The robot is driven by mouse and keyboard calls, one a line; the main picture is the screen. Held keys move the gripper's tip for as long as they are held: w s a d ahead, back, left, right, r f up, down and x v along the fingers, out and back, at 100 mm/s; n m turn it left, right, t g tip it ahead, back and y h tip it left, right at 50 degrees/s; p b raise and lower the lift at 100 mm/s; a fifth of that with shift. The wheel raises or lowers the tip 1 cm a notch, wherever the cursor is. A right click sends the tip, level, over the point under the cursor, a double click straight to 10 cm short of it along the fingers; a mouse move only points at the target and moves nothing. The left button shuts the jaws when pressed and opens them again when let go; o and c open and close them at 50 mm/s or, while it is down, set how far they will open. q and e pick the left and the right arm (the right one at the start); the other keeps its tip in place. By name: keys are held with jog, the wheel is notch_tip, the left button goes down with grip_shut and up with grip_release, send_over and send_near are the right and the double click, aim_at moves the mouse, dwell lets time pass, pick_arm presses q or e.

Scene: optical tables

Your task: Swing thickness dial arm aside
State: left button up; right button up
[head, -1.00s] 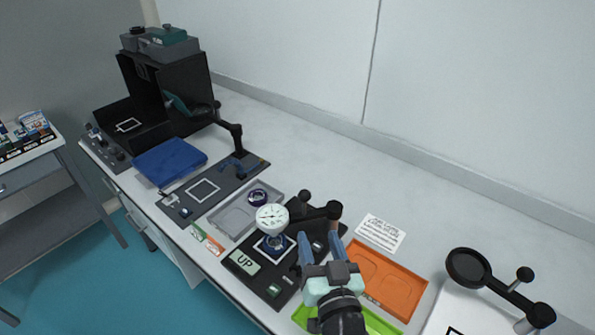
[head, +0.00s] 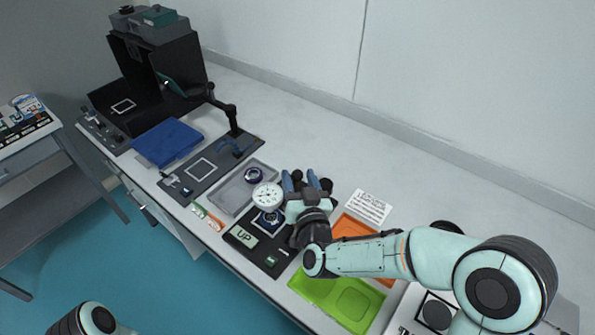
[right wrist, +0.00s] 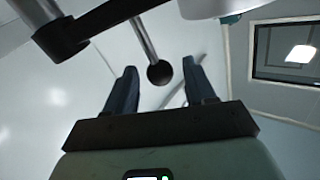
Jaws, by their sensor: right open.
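The white round thickness dial (head: 267,196) stands over a black base plate (head: 243,254) marked "UP". Its black arm (right wrist: 95,25) crosses the top left of the right wrist view, with the underside of the dial (right wrist: 210,6) at the top. A metal rod from the arm ends in a black ball knob (right wrist: 160,73). My right gripper (head: 300,178) is open beside the dial. In the right wrist view the knob appears between its fingers (right wrist: 161,82), touching neither visibly. In the head view my gripper hides most of the arm and knob. My left gripper is out of view.
A grey tray (head: 232,194) lies left of the dial. An orange tray (head: 350,227) and a green tray (head: 340,304) lie to the right, partly under my right arm. A printed card (head: 372,206) lies behind. The bench toward the wall is clear.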

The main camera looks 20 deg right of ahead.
jog(key=shift+w, duration=0.9)
grip_shut()
